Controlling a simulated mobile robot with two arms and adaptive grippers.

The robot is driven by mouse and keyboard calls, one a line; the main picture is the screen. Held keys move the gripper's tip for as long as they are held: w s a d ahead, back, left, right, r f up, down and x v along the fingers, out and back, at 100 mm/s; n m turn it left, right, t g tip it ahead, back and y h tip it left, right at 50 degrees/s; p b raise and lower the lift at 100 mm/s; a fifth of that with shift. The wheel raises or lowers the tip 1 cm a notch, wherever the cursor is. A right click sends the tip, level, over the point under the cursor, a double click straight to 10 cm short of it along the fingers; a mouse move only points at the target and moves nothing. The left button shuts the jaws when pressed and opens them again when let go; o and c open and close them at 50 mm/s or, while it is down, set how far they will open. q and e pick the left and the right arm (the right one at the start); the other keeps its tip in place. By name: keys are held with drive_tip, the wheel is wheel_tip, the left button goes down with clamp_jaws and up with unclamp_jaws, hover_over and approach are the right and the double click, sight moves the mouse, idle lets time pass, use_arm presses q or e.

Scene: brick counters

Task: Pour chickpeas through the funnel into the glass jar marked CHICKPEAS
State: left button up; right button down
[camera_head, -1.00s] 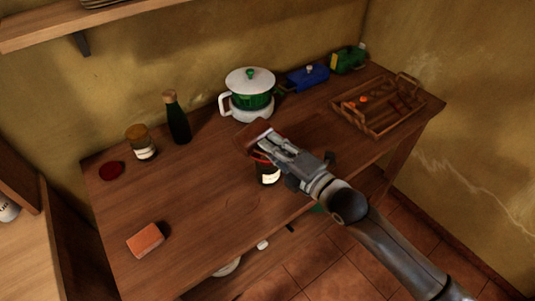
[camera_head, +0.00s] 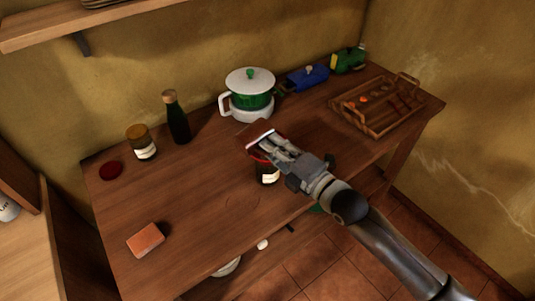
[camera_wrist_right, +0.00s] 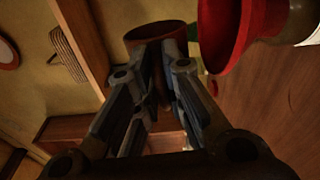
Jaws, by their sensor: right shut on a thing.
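The glass jar (camera_head: 268,177) with a pale label stands near the front edge of the counter. The label is too small to read. The red funnel (camera_head: 257,156) sits at its mouth, partly hidden by my gripper; it shows large in the right wrist view (camera_wrist_right: 222,35), beside the jar's label (camera_wrist_right: 310,35). My right gripper (camera_head: 268,146) is shut on a brown cup-like vessel (camera_head: 256,134), held above and beside the funnel. The vessel's rim shows between the fingers in the wrist view (camera_wrist_right: 155,30). Its contents are hidden, and no chickpeas can be made out. My left gripper is out of view.
A brown-topped jar (camera_head: 142,143), dark bottle (camera_head: 176,118), red lid (camera_head: 111,170) and orange block (camera_head: 146,240) stand at left. A green pot (camera_head: 252,102), blue box (camera_head: 308,77) and wooden tray (camera_head: 381,118) stand behind and right. The counter's middle left is clear.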

drive_tip(key=shift+w+f, duration=0.1)
drive_tip(key=shift+w, duration=0.1)
drive_tip(key=shift+s, duration=0.2)
drive_tip(key=shift+w+f+m, duration=0.1)
drive_tip(key=shift+w+m, duration=0.15)
drive_tip(key=shift+m, duration=0.05)
drive_tip(key=shift+s+d, duration=0.1)
drive_tip(key=shift+s, duration=0.1)
drive_tip(key=shift+w, duration=0.25)
drive_tip(key=shift+s+m, duration=0.2)
drive_tip(key=shift+m, duration=0.1)
drive_tip(key=shift+w+d, duration=0.1)
drive_tip(key=shift+w, duration=0.15)
drive_tip(key=shift+s, duration=0.2)
drive_tip(key=shift+w+m, duration=0.25)
drive_tip(key=shift+m, duration=0.05)
